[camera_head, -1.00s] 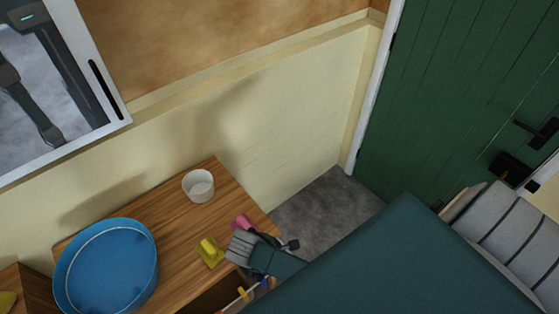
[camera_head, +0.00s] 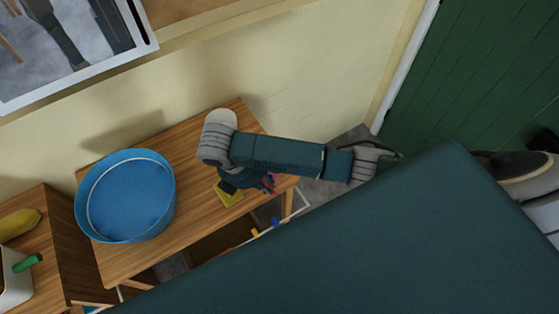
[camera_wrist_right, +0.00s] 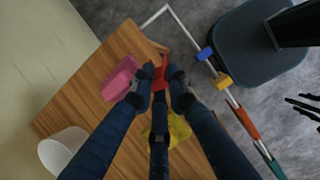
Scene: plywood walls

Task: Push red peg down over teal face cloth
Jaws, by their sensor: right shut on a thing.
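The red peg (camera_wrist_right: 161,72) is between the tips of my right gripper (camera_wrist_right: 160,82) in the right wrist view, held above the table's edge. In the head view the red peg (camera_head: 268,183) shows small beside my right gripper (camera_head: 262,183), partly hidden by the arm. The right gripper is shut on it. A white rail (camera_wrist_right: 190,38) runs past the table's edge, apart from the peg in the picture. A teal piece (camera_wrist_right: 267,156) shows at the rail's lower end; I cannot tell whether it is the face cloth. My left gripper is not in view.
Blue (camera_wrist_right: 205,53), yellow (camera_wrist_right: 223,81) and orange (camera_wrist_right: 243,122) pieces sit along the rail. The wooden table (camera_head: 180,215) holds a blue tub (camera_head: 125,195), a yellow item (camera_head: 228,193), a pink item (camera_wrist_right: 120,78) and a white cup (camera_wrist_right: 62,152).

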